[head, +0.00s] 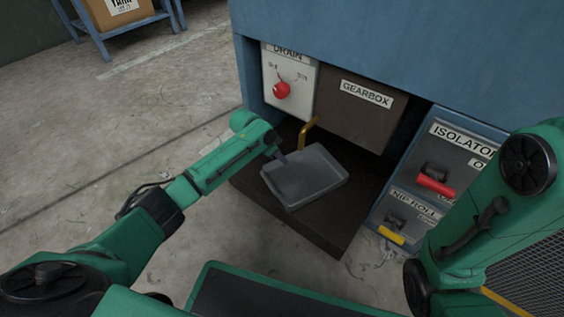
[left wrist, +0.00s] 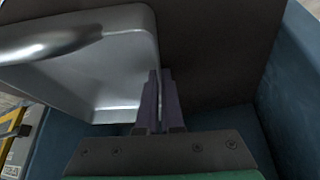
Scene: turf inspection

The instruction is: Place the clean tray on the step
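The clean tray (head: 300,181) is a shallow grey metal tray with a raised rim. In the head view it lies over the dark brown step (head: 322,232) below the gearbox; I cannot tell whether it rests fully on it. My left gripper (head: 281,155) is at the tray's far-left edge. In the left wrist view the fingers (left wrist: 161,100) are closed around the side wall of the tray (left wrist: 110,75), which fills the upper left. A dark streak, perhaps a reflection, shows inside it. My right arm enters from the right; its gripper is out of view.
A bent yellow pipe (head: 308,130) stands just behind the tray. Behind are the drain panel (head: 288,82) with a red knob and the brown gearbox cover (head: 358,110). The isolator panel (head: 437,172) stands on the right. Open concrete floor lies left.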

